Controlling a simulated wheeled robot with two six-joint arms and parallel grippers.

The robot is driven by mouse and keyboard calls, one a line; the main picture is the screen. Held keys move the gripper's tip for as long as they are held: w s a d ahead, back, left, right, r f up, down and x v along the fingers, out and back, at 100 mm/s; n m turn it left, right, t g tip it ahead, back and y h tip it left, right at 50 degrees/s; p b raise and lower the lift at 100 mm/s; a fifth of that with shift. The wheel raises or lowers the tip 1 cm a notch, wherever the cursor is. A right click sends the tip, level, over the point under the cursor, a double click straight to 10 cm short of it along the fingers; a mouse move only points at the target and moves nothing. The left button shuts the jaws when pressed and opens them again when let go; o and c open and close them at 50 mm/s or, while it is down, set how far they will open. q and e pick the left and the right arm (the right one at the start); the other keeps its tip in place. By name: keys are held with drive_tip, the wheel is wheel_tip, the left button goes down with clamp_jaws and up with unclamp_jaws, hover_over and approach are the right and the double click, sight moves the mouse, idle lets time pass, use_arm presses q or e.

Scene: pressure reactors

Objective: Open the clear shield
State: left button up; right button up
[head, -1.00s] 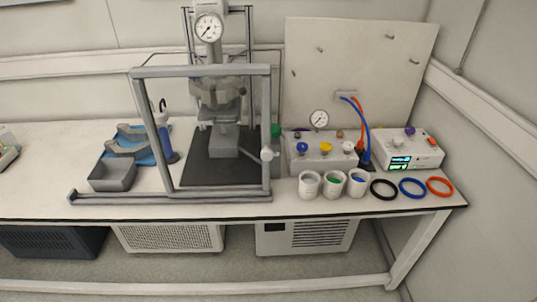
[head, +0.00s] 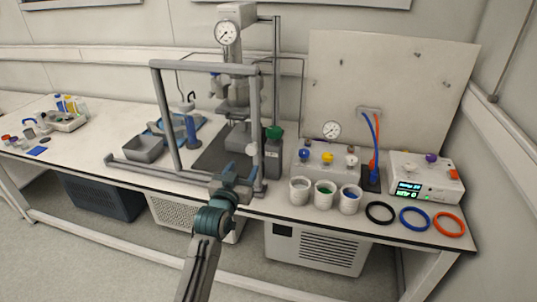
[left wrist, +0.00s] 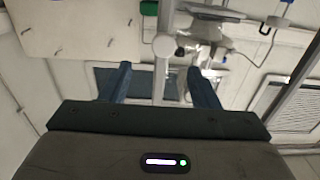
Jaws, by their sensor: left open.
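The clear shield (head: 205,63) is a grey-framed upright panel standing in front of the reactor (head: 236,92). Its pane is see-through and it looks shut. A white round knob (head: 252,149) sits on its right post. My left gripper (head: 234,178) is just in front of the lower right part of the frame, below the knob. In the left wrist view, my left gripper's fingers (left wrist: 160,84) are apart with nothing clasped. A grey post with the knob (left wrist: 164,46) shows between and beyond them; the remaining distance is unclear. My right gripper is not in view.
Three white cups (head: 324,194) and coloured rings (head: 413,217) lie right of the shield, by a valve box (head: 325,165). A green-topped bottle (head: 273,150) stands close to the right post. A grey tray (head: 145,148) is at left.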

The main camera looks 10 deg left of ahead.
sight(251, 152)
use_arm(q)
drive_tip(key=w, duration=0.1)
drive_tip(key=w+p, duration=0.1)
drive_tip(key=w, duration=0.2)
drive_tip(key=shift+a, duration=0.35)
drive_tip(key=w, duration=0.1)
drive_tip(key=w+p, duration=0.1)
drive_tip(key=w, duration=0.3)
drive_tip(key=shift+w+d+p, duration=0.2)
drive_tip(key=shift+d+p, duration=0.1)
drive_tip(key=shift+p, duration=0.05)
drive_tip(key=shift+w+f, duration=0.15)
drive_tip(key=shift+w, duration=0.5)
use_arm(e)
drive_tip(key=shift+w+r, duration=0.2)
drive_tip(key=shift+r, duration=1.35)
use_arm(q)
drive_tip(key=shift+c, duration=0.3)
